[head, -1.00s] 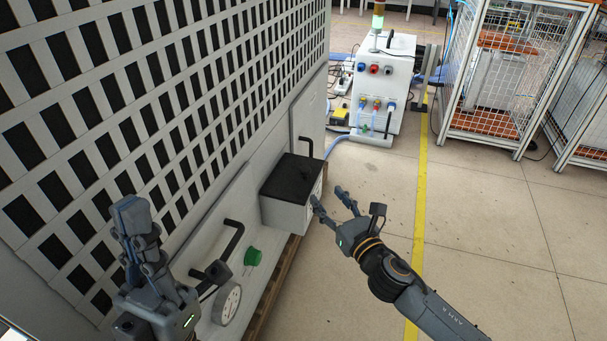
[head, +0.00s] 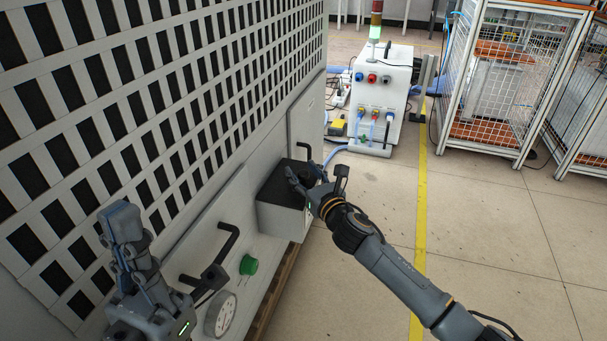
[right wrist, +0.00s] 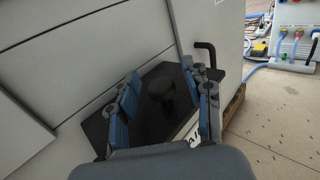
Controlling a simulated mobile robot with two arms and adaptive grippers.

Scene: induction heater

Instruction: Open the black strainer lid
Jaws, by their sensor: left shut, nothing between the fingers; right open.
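The black strainer lid (head: 276,188) lies on top of a light grey box (head: 279,221) fixed to the side of the machine, and it looks closed. In the right wrist view the lid (right wrist: 142,120) has a round black knob (right wrist: 161,88) in its middle. My right gripper (head: 301,177) is open over the lid. In the right wrist view its fingers (right wrist: 164,98) stand on either side of the knob, and I cannot tell whether they touch it. My left gripper (head: 120,225) is shut and empty at the lower left, well away from the lid.
A black handle (head: 304,149) stands just behind the box. Another black handle (head: 218,262), a green knob (head: 248,265) and a round gauge (head: 220,314) are nearer on the machine. A slatted wall rises at left.

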